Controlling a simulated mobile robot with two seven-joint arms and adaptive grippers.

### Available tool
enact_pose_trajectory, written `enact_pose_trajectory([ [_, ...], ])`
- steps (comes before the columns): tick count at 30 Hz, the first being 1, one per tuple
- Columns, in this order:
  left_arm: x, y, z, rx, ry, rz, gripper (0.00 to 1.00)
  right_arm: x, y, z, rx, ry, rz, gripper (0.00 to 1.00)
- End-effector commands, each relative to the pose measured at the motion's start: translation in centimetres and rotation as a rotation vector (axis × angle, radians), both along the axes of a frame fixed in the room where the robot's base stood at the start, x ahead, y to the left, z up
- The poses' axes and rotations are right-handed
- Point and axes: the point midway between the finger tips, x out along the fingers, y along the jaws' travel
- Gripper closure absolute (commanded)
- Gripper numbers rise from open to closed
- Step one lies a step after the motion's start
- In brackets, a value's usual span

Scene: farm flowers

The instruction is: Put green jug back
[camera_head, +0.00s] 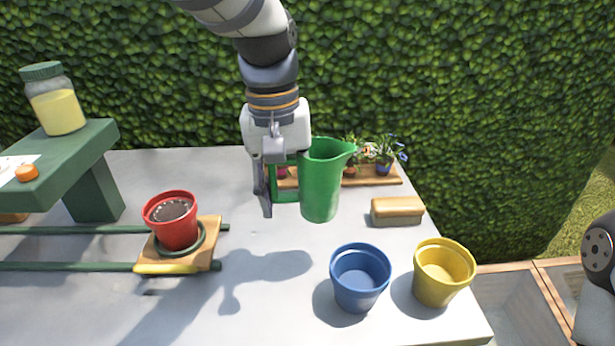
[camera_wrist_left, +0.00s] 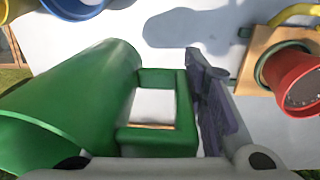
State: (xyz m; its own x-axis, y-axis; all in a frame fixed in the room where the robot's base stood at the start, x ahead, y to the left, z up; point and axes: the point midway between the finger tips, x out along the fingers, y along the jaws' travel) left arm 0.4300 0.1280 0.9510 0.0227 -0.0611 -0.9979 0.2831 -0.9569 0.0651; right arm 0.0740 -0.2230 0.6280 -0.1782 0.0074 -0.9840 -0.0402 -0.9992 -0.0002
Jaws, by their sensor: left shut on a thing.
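A green jug (camera_head: 321,180) with a spout on its right hangs above the grey table, roughly upright. My left gripper (camera_head: 270,190) is beside it and shut on its square handle, at the jug's left. In the left wrist view the jug (camera_wrist_left: 75,105) lies across the left side, with its handle (camera_wrist_left: 158,140) against the gripper finger (camera_wrist_left: 218,105). The far finger is mostly hidden. My right gripper does not show clearly; only a part of my right arm is at the right edge.
A blue pot (camera_head: 360,279) and a yellow pot (camera_head: 441,272) stand at the front right. A red pot (camera_head: 173,221) with soil sits on a wooden slide (camera_head: 211,246). A green raised shelf (camera_head: 75,149) bears a jar (camera_head: 54,101). A wooden tray (camera_head: 382,177) of plants and a brush-like block (camera_head: 397,210) stand behind.

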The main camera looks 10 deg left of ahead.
Motion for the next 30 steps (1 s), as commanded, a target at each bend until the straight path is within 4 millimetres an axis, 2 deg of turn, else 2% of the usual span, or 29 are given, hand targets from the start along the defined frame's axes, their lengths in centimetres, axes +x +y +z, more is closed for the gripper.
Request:
enact_pose_trajectory([
  [1,0.9,0.8,-1.2,-0.002,0.011,0.002,1.00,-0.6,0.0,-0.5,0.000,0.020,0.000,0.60],
  [5,3.0,3.2,-2.9,-0.002,0.013,0.003,1.00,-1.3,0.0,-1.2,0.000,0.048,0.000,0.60],
  [6,3.5,3.7,-3.9,-0.001,0.013,0.001,1.00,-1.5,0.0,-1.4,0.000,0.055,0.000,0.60],
  [9,4.5,4.8,-5.7,-0.001,0.011,0.002,1.00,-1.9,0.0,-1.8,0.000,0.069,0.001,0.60],
  [12,5.2,5.6,-6.7,-0.001,0.006,0.001,1.00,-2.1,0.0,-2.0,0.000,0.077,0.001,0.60],
  [17,5.9,6.3,-7.7,-0.001,0.003,0.002,1.00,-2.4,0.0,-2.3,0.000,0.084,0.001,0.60],
  [22,6.0,6.5,-10.6,0.000,0.004,-0.001,1.00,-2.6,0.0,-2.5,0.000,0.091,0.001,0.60],
  [30,6.1,6.5,-10.8,0.000,-0.002,-0.001,1.00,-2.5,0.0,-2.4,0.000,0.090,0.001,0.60],
])
